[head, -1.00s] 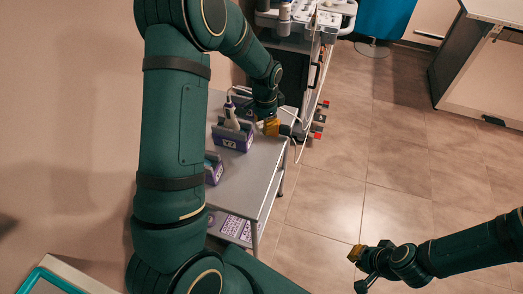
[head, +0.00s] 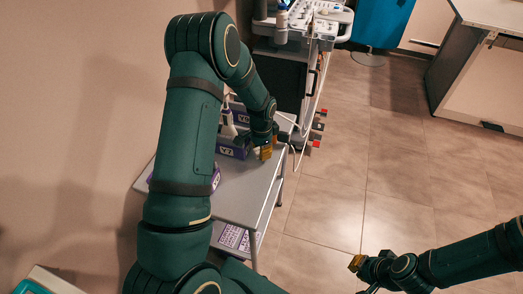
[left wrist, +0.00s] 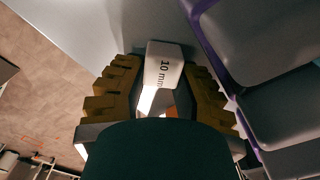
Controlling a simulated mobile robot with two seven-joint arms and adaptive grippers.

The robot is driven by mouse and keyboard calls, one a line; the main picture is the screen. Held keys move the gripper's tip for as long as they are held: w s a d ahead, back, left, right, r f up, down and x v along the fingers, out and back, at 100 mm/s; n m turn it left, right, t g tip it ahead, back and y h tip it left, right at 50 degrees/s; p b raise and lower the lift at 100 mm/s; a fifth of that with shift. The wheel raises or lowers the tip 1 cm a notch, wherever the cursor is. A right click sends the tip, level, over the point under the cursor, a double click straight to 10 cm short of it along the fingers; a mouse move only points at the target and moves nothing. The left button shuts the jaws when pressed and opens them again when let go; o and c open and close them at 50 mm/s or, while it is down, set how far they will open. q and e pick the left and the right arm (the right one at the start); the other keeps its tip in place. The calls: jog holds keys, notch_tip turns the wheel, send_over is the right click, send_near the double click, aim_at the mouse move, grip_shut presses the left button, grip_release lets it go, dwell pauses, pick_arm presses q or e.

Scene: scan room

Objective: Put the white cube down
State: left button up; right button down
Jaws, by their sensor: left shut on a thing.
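The white cube (left wrist: 164,66), marked "10 mm", sits between the yellow fingers of my left gripper (left wrist: 160,85) in the left wrist view. The gripper is shut on it. In the head view my left gripper (head: 265,152) is over the right edge area of the grey cart top (head: 238,198), and I cannot make out the cube there. In the left wrist view a grey surface (left wrist: 95,25) lies beyond the cube; whether the cube touches it is unclear. My right gripper (head: 356,263) hangs over the floor, far from the cart, too small to tell its jaws.
Purple-edged grey holders (head: 232,150) stand on the cart behind the left gripper; in the left wrist view similar trays (left wrist: 250,45) are close on the right. A wheeled equipment trolley (head: 318,75) with cables stands behind the cart. The near part of the cart top is bare.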

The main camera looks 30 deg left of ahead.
pick_arm(q)
jog(key=shift+f, duration=0.15)
jog(key=o, duration=0.6)
